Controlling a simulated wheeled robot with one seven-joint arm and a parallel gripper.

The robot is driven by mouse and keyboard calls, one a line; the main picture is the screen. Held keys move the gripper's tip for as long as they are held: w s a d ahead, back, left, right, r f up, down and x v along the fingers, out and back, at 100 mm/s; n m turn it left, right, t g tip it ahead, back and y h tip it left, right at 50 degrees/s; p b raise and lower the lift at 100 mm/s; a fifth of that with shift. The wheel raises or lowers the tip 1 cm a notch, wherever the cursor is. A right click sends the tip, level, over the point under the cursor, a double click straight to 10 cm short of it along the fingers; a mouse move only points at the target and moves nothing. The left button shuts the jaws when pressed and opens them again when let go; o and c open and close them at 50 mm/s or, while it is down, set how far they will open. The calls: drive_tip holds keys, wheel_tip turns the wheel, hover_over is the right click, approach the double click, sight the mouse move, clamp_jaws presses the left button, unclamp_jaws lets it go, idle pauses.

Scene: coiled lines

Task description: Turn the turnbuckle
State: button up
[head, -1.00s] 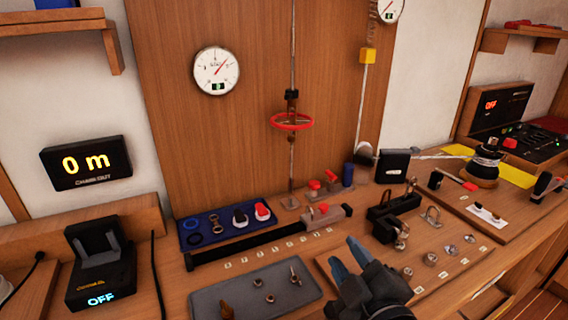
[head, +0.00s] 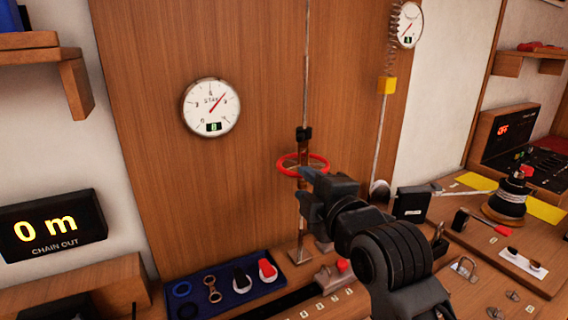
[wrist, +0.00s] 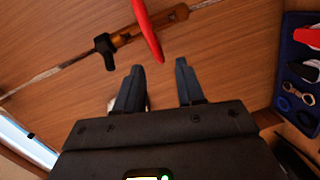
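The turnbuckle (head: 304,197) stands upright on the vertical stay in front of the wood panel, with a red ring handle (head: 290,160) around it and a black clamp above. In the wrist view the red ring (wrist: 148,30) crosses the turnbuckle body (wrist: 172,16) at the top, just beyond my fingertips. My gripper (head: 308,178) is beside the ring in the head view, its fingertips close to the ring's right lower side. In the wrist view my gripper (wrist: 158,72) is open with nothing between its fingers. Whether a finger touches the ring is unclear.
A round gauge (head: 211,106) hangs left of the stay. A blue tray (head: 225,290) with shackles and rings lies on the bench below. A black box (head: 411,204) and a winch drum (head: 508,198) stand to the right.

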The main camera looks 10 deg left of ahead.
sight(296, 176)
drive_tip(key=p+x, duration=0.1)
drive_tip(key=x, duration=0.5)
drive_tip(key=shift+w+a+r+p, duration=0.15)
drive_tip(key=shift+r+p, duration=0.05)
drive_tip(key=shift+p, duration=0.15)
drive_tip(key=shift+x, duration=0.75)
drive_tip(key=shift+f, duration=0.15)
clamp_jaws()
